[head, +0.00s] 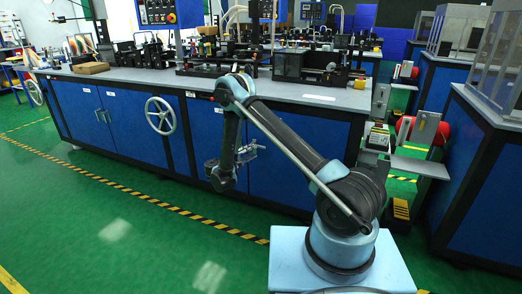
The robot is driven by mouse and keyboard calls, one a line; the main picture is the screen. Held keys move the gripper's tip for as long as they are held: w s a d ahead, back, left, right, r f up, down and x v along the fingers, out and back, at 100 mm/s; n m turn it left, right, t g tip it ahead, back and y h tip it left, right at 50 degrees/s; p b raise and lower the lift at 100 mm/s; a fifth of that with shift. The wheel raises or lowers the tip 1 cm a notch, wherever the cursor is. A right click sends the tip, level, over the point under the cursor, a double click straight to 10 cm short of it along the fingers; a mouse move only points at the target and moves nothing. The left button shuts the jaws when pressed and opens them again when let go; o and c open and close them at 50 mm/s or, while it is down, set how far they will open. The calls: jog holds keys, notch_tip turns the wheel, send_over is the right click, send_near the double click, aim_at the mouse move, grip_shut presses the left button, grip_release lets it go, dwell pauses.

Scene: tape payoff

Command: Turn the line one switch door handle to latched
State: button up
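My gripper (250,152) is small in the head view, in front of the blue cabinet front and below the worktop. I cannot tell whether its fingers are open or shut, and I see nothing clearly held in it. Blue cabinet doors (85,108) at the left carry a pair of small handles (103,115) near their meeting edges. I cannot tell which door or handle is the line one switch door's. The panel (205,128) behind my arm is partly covered by it, so a handle there may be hidden.
A long grey worktop (130,76) carries machinery. Handwheels (160,115) stand out from the cabinet front. Blue machine cabinets (480,170) stand at the right, with red rolls (430,130) beside the aisle. The green floor (110,225) at the front left is clear, with striped tape (130,191).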

aim_at(260, 147)
jog(key=x, duration=0.8)
jog(key=shift+s, duration=0.1)
jog(key=shift+c, duration=0.3)
grip_shut()
